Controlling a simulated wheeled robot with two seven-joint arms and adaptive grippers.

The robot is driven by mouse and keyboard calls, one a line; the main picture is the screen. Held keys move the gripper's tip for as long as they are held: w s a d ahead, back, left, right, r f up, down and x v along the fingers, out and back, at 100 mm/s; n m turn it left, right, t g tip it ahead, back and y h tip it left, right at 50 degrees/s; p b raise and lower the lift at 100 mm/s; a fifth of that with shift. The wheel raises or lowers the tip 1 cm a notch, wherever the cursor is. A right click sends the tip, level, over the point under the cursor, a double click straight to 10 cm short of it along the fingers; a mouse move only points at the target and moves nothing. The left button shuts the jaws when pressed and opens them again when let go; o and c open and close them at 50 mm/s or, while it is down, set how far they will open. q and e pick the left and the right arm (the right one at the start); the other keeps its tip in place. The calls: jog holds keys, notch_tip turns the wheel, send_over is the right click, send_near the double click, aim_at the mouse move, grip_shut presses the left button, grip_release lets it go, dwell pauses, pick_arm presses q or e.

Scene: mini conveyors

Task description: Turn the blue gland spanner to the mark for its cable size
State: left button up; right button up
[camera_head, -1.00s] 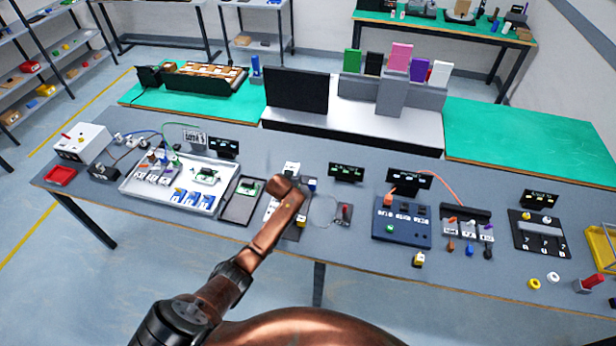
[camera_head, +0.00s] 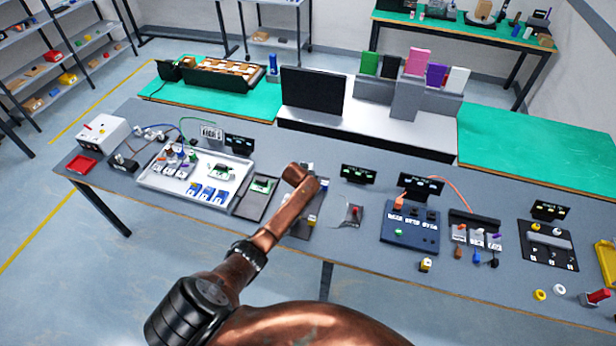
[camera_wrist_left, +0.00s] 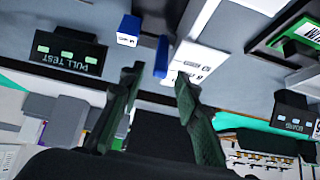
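In the left wrist view a blue upright piece (camera_wrist_left: 162,57), which may be the gland spanner, stands against a white block (camera_wrist_left: 196,62). A separate blue piece with a white face (camera_wrist_left: 129,30) is beside it, nearer the PULL TEST sign. My left gripper (camera_wrist_left: 158,77) has its two fingers apart, with the blue upright piece showing beyond the gap. It does not appear to touch it. In the head view my copper left arm reaches over this station and hides the gripper and most of the spanner. No size marks are readable. My right gripper is not in view.
A small sign (camera_head: 358,174) stands right of the station, with a red-knobbed fixture (camera_head: 354,211) in front. A dark tray with a green board (camera_head: 262,186) lies left of my arm, beside a white parts tray (camera_head: 150,181). A dark blue panel (camera_head: 411,240) is farther right.

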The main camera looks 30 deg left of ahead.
pick_arm(q)
jog(key=v, duration=1.2)
dwell(0.6)
